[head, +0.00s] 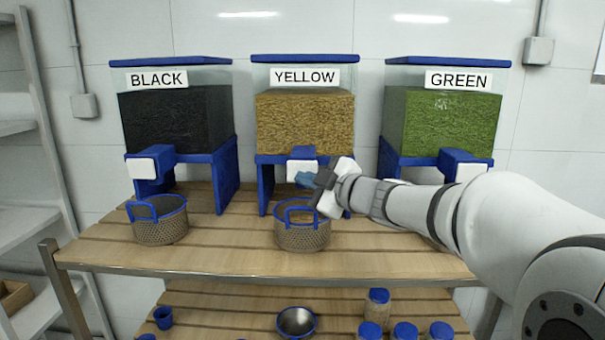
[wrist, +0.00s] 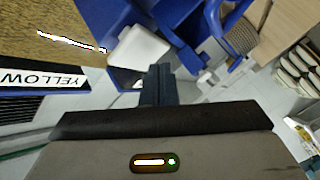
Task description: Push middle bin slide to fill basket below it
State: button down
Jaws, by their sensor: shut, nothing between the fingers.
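The middle bin (head: 305,124) is labelled YELLOW and holds yellow-brown grain. Its white slide (head: 301,170) sits on the blue spout at the bin's lower front. A mesh basket (head: 301,236) with a blue rim and handle stands on the table below it. My gripper (head: 303,178) is shut and empty, right at the front of the slide in the head view; I cannot tell whether it touches. In the wrist view the shut fingertips (wrist: 160,72) are close to the white slide (wrist: 138,48), and the YELLOW label shows at the left.
The BLACK bin (head: 176,120) stands left with a basket (head: 158,225) below it. The GREEN bin (head: 440,122) stands right, partly behind my arm. The slatted table (head: 230,257) has free room at its front. Jars and a bowl (head: 296,321) are on the lower shelf.

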jog(key=s, duration=0.5)
jog(key=shift+a, duration=0.1)
dwell(0.3)
dwell(0.5)
jog(key=s+d+f+m+h, duration=0.3)
jog(key=d+f+m+h, duration=0.3)
jog(key=d+m+h, duration=0.15)
jog(key=s+d+f+m+h, duration=0.3)
jog(key=d+f+m+h, duration=0.35)
jog(key=d, duration=0.25)
jog(key=s+f+m+g+y, duration=0.1)
jog(key=s+f+g, duration=0.3)
jog(key=s, duration=0.5)
jog(key=s+a+f+m+g+y, duration=0.1)
jog(key=s+f+m+g, duration=0.2)
jog(key=s+f+g, duration=0.2)
jog(key=s+f, duration=0.2)
jog(key=s, duration=0.2)
jog(key=shift+m+g, duration=0.3)
